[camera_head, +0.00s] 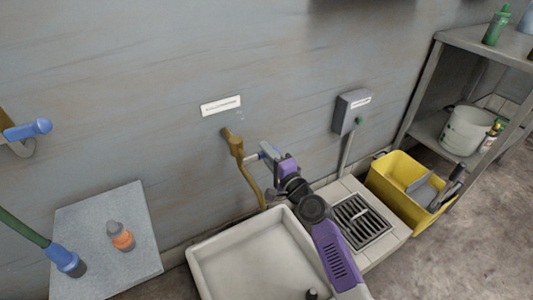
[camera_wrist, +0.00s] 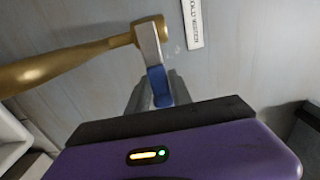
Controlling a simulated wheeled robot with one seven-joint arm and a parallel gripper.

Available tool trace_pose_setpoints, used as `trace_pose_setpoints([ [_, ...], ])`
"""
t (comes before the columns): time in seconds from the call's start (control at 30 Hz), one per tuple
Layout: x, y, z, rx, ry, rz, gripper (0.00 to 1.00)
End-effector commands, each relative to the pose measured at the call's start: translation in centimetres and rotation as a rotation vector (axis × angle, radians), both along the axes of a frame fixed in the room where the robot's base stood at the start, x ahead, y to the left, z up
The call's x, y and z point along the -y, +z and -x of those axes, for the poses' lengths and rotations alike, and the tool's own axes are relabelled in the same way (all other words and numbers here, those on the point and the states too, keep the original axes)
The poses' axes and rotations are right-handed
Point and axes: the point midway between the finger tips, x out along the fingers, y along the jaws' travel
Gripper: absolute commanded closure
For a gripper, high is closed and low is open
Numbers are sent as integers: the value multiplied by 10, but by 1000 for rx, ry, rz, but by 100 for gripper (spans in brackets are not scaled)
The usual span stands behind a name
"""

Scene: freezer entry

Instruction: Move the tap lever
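A brass tap (camera_head: 236,145) is fixed to the grey wall, its spout curving down toward a white basin (camera_head: 205,267). The tap lever (camera_head: 252,157) is pale metal with a blue end and sticks out to the right of the tap. In the wrist view, the lever (camera_wrist: 149,45) runs from the brass body (camera_wrist: 85,60) down to its blue end (camera_wrist: 159,86). My gripper (camera_head: 270,150) is at the blue end. In the wrist view, the grey fingers of my gripper (camera_wrist: 158,88) lie on either side of it; whether they press on it cannot be told.
A floor drain grate (camera_head: 362,219) and a yellow bucket (camera_head: 402,183) are right of the basin. A grey wall box (camera_head: 352,111) is above the drain. A metal shelf (camera_head: 480,40) stands at the far right.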

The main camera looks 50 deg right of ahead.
Motion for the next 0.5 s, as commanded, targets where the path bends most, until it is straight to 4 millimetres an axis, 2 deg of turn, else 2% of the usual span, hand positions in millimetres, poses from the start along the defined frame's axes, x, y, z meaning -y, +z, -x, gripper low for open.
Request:
trace_pose_setpoints([
  [0.03, 0, 0, 0, 0, 0, 0, 86],
  [0.1, 0, 0, 0, 0, 0, 0, 100],
  [0.5, 0, 0, 0, -1, 0, 0, 100],
])
